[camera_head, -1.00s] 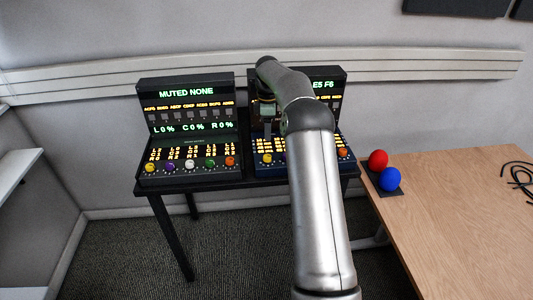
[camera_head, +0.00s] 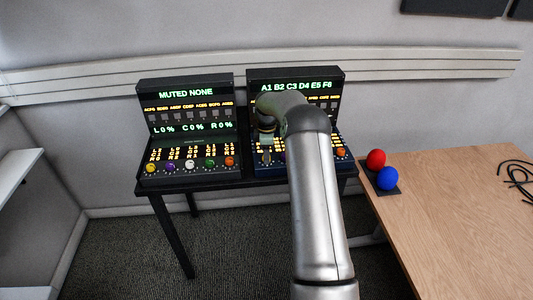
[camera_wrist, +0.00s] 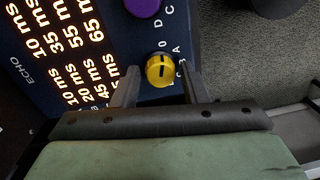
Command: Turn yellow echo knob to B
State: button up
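The yellow echo knob (camera_wrist: 160,70) sits on the dark blue panel in the wrist view, with a short dark mark on its face and small letters around it. I cannot tell for sure which letter the mark faces. My gripper (camera_wrist: 159,72) is open, one finger on each side of the knob, with visible gaps between. In the head view my gripper (camera_head: 267,153) is low over the left knob area of the right console (camera_head: 295,80) and hides the yellow knob.
A purple knob (camera_wrist: 143,6) lies close beside the yellow one. The left console (camera_head: 185,85) has a row of coloured knobs and a "MUTED NONE" screen. A red ball (camera_head: 376,159) and a blue ball (camera_head: 388,178) stand on the wooden table (camera_head: 450,220) at right.

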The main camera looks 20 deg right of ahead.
jog(key=c, duration=0.6)
jog(key=shift+m, duration=0.3)
jog(key=shift+f+m+b, duration=0.1)
jog(key=shift+m+b, duration=0.7)
jog(key=shift+m, duration=0.1)
jog(key=m+b, duration=0.2)
jog(key=m, duration=0.2)
jog(key=m+b, duration=0.1)
jog(key=m, duration=0.3)
jog(key=shift+s+m+t+b, duration=0.1)
jog(key=shift+m+t+b, duration=0.25)
jog(key=shift+m, duration=1.55)
